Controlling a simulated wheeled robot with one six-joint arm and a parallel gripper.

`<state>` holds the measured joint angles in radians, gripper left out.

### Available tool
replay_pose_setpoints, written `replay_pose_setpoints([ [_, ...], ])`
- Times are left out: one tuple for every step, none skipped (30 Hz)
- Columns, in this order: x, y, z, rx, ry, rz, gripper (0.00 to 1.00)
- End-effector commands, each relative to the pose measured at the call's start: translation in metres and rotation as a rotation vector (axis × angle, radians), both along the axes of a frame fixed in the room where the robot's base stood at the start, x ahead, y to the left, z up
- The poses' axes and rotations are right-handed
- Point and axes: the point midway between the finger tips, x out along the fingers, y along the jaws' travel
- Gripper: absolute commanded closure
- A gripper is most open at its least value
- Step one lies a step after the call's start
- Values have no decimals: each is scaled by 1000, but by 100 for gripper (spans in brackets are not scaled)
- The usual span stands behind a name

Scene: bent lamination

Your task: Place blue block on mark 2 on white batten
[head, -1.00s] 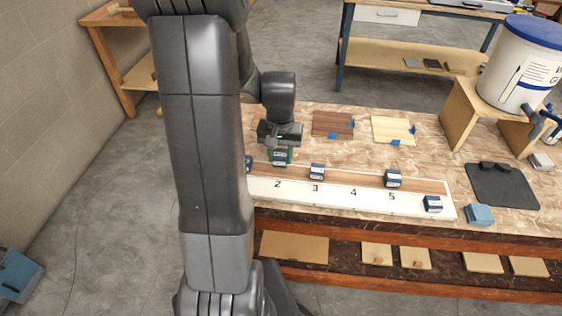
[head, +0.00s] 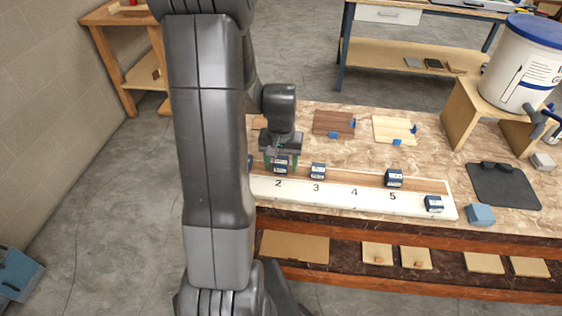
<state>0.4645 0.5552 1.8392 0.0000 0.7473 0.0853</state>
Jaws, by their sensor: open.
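The white batten (head: 335,195) lies along the front of the workbench and carries printed numbers 2 to 5. A dark blue block with a pale label (head: 281,167) stands behind the number 2, at the batten's back edge. My gripper (head: 281,160) is open, pointing down, with its fingers apart at either side of this block; I cannot tell whether they touch it. Similar blocks stand behind 3 (head: 318,171) and behind 5 (head: 394,178). Another sits on the batten's right end (head: 434,204). One at the left is mostly hidden by my arm. The number 1 is not visible.
A plain lighter blue block (head: 480,214) lies right of the batten, near a dark mat (head: 503,186). A wooden stand (head: 477,115) holds a white bucket (head: 521,66). Two wood panels with blue clamps lie behind. My arm covers the bench's left end.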

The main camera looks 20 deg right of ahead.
Motion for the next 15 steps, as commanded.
replay_pose_setpoints([
  [0, 0, 1, 0, 0, 0, 42],
  [0, 0, 1, 0, 0, 0, 42],
  [0, 0, 3, 0, 0, 0, 42],
  [0, 0, 5, -1, -1, 0, 42],
  [0, 0, 7, -1, -2, 0, 42],
  [1, 0, 12, -2, -3, 0, 42],
  [1, -1, 16, -2, -3, 0, 42],
  [1, -1, 21, -3, -4, 0, 42],
  [1, -1, 28, -3, -5, 0, 42],
  [1, 0, 34, -3, -4, 0, 42],
  [1, 0, 41, -3, -6, 0, 42],
  [1, -1, 50, -3, -5, 0, 42],
  [1, -1, 57, -3, -6, 0, 42],
  [1, -1, 63, -3, -6, 0, 42],
  [1, 0, 72, -3, -5, 0, 42],
])
